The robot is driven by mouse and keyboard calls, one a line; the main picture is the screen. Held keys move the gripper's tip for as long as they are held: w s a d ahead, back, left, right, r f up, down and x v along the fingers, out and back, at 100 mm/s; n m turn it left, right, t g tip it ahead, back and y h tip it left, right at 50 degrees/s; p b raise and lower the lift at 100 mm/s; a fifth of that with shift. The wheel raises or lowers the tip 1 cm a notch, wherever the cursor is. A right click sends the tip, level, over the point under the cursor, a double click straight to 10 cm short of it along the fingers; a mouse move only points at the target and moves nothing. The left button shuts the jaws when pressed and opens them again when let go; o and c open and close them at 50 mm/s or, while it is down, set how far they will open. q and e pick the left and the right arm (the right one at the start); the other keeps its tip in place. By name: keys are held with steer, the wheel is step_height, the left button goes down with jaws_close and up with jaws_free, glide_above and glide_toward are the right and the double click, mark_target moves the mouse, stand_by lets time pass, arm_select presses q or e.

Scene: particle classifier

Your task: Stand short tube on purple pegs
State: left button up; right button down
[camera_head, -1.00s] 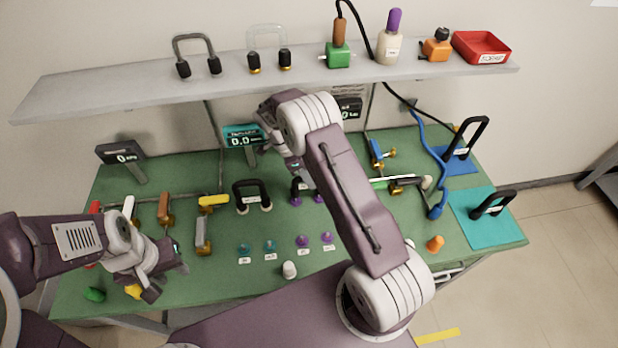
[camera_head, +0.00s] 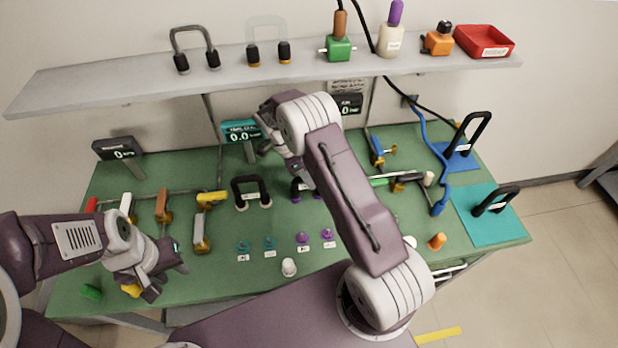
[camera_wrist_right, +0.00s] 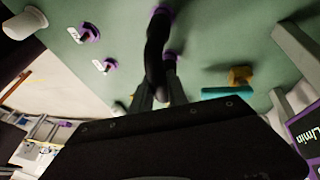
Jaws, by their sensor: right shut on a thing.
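The short black U-shaped tube with purple ends (camera_head: 295,196) is at the middle of the bench, partly hidden by my right arm. In the right wrist view the black tube (camera_wrist_right: 155,62) is between my right gripper's fingers (camera_wrist_right: 158,95). My right gripper (camera_head: 298,178) is shut on it; its fingertips are mostly hidden in the head view. Two purple pegs, left (camera_head: 302,238) and right (camera_head: 327,234), are bare, nearer the front edge. They also show in the right wrist view, as one peg (camera_wrist_right: 88,33) and another (camera_wrist_right: 104,66). My left gripper (camera_head: 170,272) looks open and empty, over the front left.
Two teal pegs (camera_head: 243,247) sit left of the purple ones. Another black U-tube (camera_head: 251,193) stands left of the held one. A white cylinder (camera_head: 289,267) is near the front edge. Several handled valves (camera_head: 201,232) are at left. A shelf (camera_head: 130,88) overhangs the back.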

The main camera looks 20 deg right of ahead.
steer(key=shift+f+b, duration=0.4)
steer(key=shift+f, duration=0.2)
steer(key=c, duration=1.2)
jaws_free()
steer(key=b+v, duration=0.1)
steer(key=v, duration=0.8)
steer(key=shift+w, duration=0.1)
